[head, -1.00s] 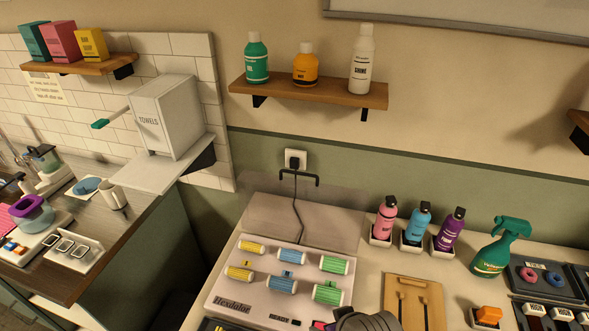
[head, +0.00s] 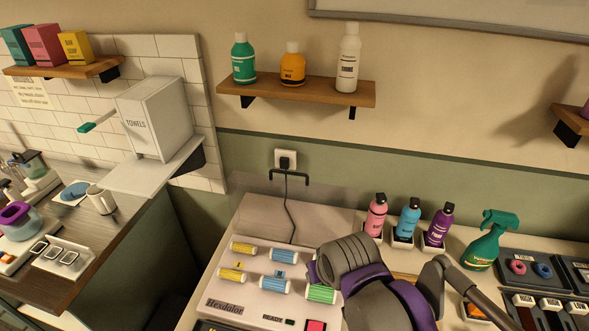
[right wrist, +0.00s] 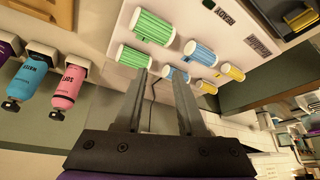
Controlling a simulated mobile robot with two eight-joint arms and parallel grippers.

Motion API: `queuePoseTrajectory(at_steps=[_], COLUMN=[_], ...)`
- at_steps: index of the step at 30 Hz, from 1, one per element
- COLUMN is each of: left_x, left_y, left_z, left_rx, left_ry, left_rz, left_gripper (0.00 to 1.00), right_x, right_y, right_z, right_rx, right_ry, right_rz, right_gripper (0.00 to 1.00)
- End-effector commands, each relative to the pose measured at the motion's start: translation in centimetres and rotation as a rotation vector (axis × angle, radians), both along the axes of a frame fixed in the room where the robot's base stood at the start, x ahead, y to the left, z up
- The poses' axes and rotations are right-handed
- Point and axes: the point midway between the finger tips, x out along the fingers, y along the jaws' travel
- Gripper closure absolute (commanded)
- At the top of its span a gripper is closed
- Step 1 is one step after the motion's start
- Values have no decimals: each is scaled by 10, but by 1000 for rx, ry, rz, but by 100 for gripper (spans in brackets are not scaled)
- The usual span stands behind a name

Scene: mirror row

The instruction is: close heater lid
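The heater (head: 240,305), a pale box marked Hexdalor, holds several yellow, blue and green rollers. Its clear lid (head: 330,192) stands raised at the back, with a black bar handle (head: 289,178) along its top edge. In the head view my right arm covers the heater's right side, and its fingertips are hidden. In the right wrist view my right gripper (right wrist: 160,76) is open, with nothing between its fingers. The heater's rollers (right wrist: 155,27) lie beyond the fingertips there. I cannot make out the handle in that view. My left gripper is not in view.
Pink, blue and purple bottles (head: 408,218) stand in holders right of the heater, near a green spray bottle (head: 487,240). A wall shelf (head: 310,90) with bottles hangs above. A cord runs from the wall outlet (head: 285,158) behind the lid.

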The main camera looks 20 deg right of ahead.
Motion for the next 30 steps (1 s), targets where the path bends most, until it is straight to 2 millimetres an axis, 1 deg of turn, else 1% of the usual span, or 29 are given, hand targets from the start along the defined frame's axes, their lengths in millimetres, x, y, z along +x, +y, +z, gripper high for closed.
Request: queuePoseTrajectory(at_steps=[1, 2, 3, 5, 6, 8, 9, 12, 15, 18, 21, 26, 30], left_x=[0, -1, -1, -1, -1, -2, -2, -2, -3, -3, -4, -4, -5], left_y=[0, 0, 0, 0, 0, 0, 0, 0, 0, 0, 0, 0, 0], left_z=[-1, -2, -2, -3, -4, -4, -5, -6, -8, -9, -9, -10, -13], left_rx=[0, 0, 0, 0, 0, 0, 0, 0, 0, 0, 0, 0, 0], left_ry=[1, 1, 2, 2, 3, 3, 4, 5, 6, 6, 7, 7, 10], left_rz=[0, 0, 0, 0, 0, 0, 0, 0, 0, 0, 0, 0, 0], left_gripper=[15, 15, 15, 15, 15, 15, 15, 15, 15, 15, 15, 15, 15], right_x=[28, 42, 60, 87, 104, 129, 144, 181, 211, 233, 246, 254, 258], right_y=[-2, -3, -4, -7, -8, -10, -12, -15, -18, -21, -23, -25, -27], right_z=[27, 40, 58, 82, 97, 118, 130, 157, 177, 189, 194, 197, 190], right_rx=[1, 2, 4, 4, 6, 6, 7, 8, 8, 7, 5, 6, 5], right_ry=[7, 11, 15, 21, 25, 30, 32, 36, 40, 39, 39, 38, 38], right_rz=[-27, -46, -71, -108, -133, -172, -197, -260, -322, -378, -419, -455, -461], right_gripper=[72, 77, 85, 95, 100, 100, 100, 100, 100, 100, 100, 100, 100])
